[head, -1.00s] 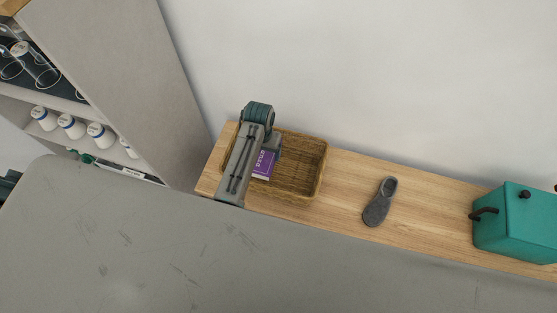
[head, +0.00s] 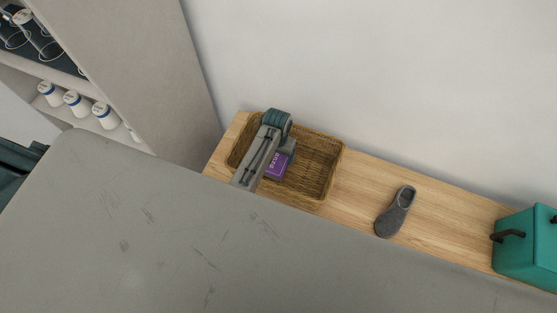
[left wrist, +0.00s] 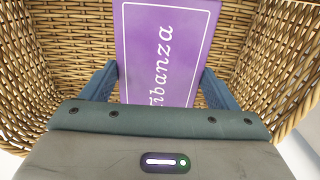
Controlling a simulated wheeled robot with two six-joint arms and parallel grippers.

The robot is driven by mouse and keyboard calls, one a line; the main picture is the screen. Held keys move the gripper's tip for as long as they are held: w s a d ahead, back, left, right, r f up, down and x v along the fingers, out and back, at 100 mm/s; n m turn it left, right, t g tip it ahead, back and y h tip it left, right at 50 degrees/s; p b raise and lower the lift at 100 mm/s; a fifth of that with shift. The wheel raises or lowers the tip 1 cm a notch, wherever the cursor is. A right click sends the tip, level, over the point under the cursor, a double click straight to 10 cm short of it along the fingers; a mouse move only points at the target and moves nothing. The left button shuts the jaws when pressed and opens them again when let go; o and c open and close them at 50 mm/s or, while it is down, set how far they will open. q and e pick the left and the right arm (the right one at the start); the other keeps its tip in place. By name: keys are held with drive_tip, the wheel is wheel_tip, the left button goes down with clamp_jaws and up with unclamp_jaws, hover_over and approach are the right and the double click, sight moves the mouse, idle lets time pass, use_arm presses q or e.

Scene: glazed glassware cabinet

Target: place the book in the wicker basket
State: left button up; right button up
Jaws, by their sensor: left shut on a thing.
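The purple book (head: 279,165) with white lettering is inside the outline of the wicker basket (head: 331,176). In the left wrist view the book (left wrist: 165,50) stands out between the two blue fingers, with woven basket walls (left wrist: 65,45) around it. My left gripper (left wrist: 158,88) is shut on the book. In the head view my left gripper (head: 284,151) is over the basket and partly hides the book and the basket's left part. I cannot tell whether the book touches the basket floor. My right gripper is not in view.
The basket stands on a narrow wooden bench (head: 355,190) against the wall. A grey slipper (head: 396,211) and a teal box (head: 525,240) with dark handles are to its right. A cabinet (head: 130,60) with glasses and white jars is at the left. Bare wood lies between basket and slipper.

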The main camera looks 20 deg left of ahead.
sight(277, 156)
use_arm(q)
wheel_tip(277, 156, down, 4)
drive_tip(key=shift+r, duration=0.25)
drive_tip(key=shift+w+f, duration=0.1)
drive_tip(key=shift+f, duration=0.4)
drive_tip(key=o, duration=1)
drive_tip(key=shift+f, duration=0.1)
drive_tip(key=shift+o, duration=0.3)
drive_tip(key=shift+r, duration=0.3)
wheel_tip(277, 156, up, 5)
drive_tip(key=shift+f, duration=0.2)
wheel_tip(277, 156, up, 6)
drive_tip(key=shift+p, duration=0.35)
drive_tip(key=shift+r, duration=0.55)
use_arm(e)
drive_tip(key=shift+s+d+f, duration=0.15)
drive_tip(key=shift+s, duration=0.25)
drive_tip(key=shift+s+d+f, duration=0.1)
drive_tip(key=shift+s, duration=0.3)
